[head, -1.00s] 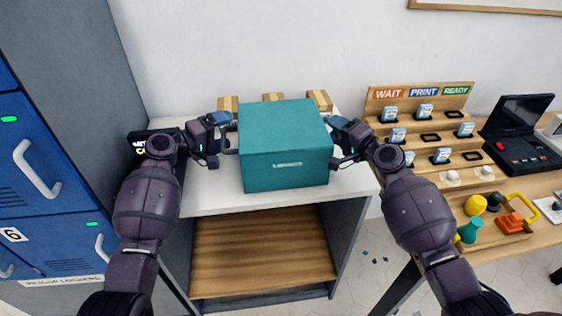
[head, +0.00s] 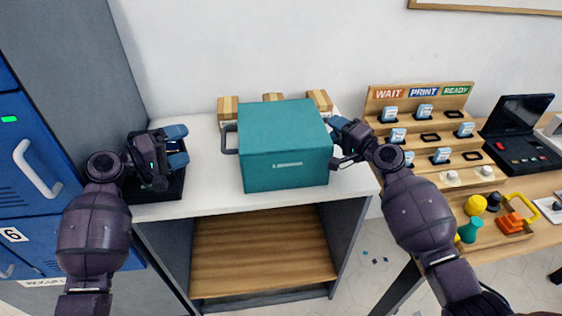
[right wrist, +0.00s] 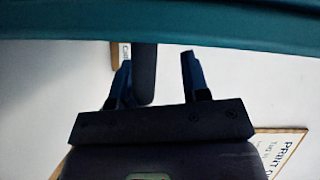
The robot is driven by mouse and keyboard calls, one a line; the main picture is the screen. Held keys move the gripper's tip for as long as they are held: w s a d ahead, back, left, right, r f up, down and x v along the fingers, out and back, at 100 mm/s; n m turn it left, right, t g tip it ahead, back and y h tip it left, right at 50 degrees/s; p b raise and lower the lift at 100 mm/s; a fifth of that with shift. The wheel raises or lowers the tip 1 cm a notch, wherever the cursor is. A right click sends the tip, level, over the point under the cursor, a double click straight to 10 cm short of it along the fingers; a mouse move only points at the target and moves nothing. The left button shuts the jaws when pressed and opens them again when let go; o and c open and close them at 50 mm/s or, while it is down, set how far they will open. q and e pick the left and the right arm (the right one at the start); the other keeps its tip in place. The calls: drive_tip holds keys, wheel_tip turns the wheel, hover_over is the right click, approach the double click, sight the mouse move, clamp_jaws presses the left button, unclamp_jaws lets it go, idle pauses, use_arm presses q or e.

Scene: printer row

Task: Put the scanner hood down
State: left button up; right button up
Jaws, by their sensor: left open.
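The scanner hood (head: 285,145) is a teal box on the white tabletop. It looks level, but its underside is hidden, so I cannot tell whether it sits fully down. Its left dark handle (head: 230,140) is free. My left gripper (head: 177,146) is open and empty, well left of that handle, over a black unit. My right gripper (head: 338,140) is at the hood's right side. In the right wrist view its fingers (right wrist: 157,80) are spread, with the dark right handle (right wrist: 145,72) between them, nearer the left finger. The hood's teal edge (right wrist: 180,25) crosses the top there.
The black unit (head: 172,188) stands at the tabletop's left end, beside blue lockers (head: 40,160). Several wooden blocks (head: 228,104) stand behind the hood. A wooden rack (head: 420,103) with cards and a tray of coloured parts (head: 500,222) are on the right. The tabletop's front left (head: 210,190) is clear.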

drive_tip(key=shift+r, duration=0.1)
drive_tip(key=o, duration=0.8)
drive_tip(key=v, duration=1.2)
